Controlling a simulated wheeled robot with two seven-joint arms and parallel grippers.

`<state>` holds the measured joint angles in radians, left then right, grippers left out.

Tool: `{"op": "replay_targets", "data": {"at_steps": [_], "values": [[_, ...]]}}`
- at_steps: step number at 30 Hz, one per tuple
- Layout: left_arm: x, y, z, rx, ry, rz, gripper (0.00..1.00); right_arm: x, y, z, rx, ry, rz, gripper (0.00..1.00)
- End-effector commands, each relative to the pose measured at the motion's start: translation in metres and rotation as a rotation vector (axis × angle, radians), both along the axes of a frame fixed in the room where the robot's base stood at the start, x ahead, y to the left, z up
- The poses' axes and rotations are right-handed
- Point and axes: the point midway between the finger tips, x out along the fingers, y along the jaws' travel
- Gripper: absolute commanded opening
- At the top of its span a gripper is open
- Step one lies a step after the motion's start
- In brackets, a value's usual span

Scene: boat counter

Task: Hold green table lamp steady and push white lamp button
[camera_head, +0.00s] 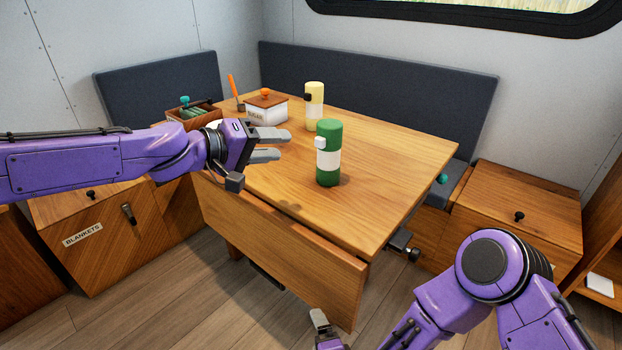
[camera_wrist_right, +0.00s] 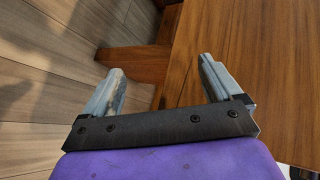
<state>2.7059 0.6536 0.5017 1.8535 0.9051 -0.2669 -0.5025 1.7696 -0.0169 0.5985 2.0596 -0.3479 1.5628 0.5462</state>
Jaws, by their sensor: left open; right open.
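The green table lamp (camera_head: 329,172) stands upright on the wooden table. It is a green cylinder with a white band, and its white button (camera_head: 320,143) sticks out on the left side. My left gripper (camera_head: 282,145) is open and empty, left of the lamp, its fingers pointing toward it with a gap between. My right gripper (camera_head: 321,321) is low in front of the table, partly cut off by the bottom edge. In the right wrist view my right gripper (camera_wrist_right: 162,75) is open and empty, with floor and table wood beyond its fingers.
The table (camera_head: 355,225) also bears a cream and white cylinder (camera_head: 314,110), a white box with a wooden lid (camera_head: 266,108), an orange item (camera_head: 232,86) and a wooden tray (camera_head: 206,118). The table's right part is clear. A bench backrest (camera_head: 400,85) stands behind.

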Motion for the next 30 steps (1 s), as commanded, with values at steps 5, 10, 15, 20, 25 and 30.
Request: {"op": "replay_targets", "data": {"at_steps": [5,10,15,20,25,30], "values": [[0.000,0.000,0.000,0.001,0.001,0.000,0.43,0.046,0.077,0.092,0.436,-0.134,-0.108,0.92],[0.000,0.000,0.000,0.001,0.001,0.000,0.43,0.077,0.126,0.199,0.901,-0.227,-0.202,0.92],[0.000,0.000,-0.001,0.001,0.001,0.000,0.43,0.135,0.107,0.283,1.294,-0.326,-0.474,0.92],[0.000,0.000,-0.001,0.001,0.001,0.000,0.43,0.179,0.054,0.304,1.450,-0.410,-0.805,0.92],[0.000,0.000,-0.001,0.001,0.001,0.000,0.43,0.193,0.030,0.313,1.528,-0.446,-0.957,0.92],[0.000,0.000,-0.001,0.001,0.001,0.000,0.43,0.215,0.018,0.312,1.529,-0.448,-0.969,0.92]]}}
